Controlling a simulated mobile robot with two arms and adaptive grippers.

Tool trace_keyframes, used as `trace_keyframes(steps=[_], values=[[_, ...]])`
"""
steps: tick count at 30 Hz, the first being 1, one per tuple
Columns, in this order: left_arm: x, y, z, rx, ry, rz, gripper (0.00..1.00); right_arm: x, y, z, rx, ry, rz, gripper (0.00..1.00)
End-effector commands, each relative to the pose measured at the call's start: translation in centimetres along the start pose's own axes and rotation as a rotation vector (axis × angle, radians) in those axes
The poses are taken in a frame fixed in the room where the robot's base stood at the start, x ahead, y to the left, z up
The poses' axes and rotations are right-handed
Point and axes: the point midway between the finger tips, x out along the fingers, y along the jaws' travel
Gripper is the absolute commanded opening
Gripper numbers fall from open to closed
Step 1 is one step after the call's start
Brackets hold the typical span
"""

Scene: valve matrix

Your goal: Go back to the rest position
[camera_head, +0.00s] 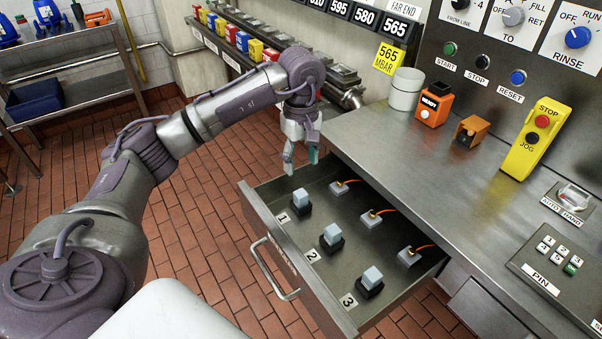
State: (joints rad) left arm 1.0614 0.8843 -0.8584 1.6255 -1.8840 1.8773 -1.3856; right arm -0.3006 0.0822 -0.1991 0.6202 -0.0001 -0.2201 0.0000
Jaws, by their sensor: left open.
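My left gripper (301,160) hangs pointing down above the far end of an open drawer (355,312). It is open, with nothing seen between its fingers. It is apart from the pale cubes below it. My left arm comes in from the left and bends down to it. My right gripper is not in view.
The drawer holds several pale blocks on dark bases, numbered 1 (301,198), 2 (332,235) and 3 (372,278), and grey pieces with orange leads. A steel counter (400,150) is on the right, with a yellow stop box (535,143). Brick floor is free at left.

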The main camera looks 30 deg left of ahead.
Motion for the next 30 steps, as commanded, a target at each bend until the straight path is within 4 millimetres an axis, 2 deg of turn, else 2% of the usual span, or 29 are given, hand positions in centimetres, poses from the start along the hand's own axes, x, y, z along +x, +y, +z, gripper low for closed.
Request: trace_keyframes(steps=[4,20,30], values=[[-0.7,0.0,0.0,0.0,0.0,0.0,0.55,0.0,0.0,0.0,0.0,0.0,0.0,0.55],[-0.9,0.0,0.0,0.0,0.0,0.0,0.55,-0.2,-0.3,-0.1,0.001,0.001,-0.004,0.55],[-6.8,0.0,0.0,0.0,0.0,0.0,0.55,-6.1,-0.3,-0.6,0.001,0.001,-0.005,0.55]])
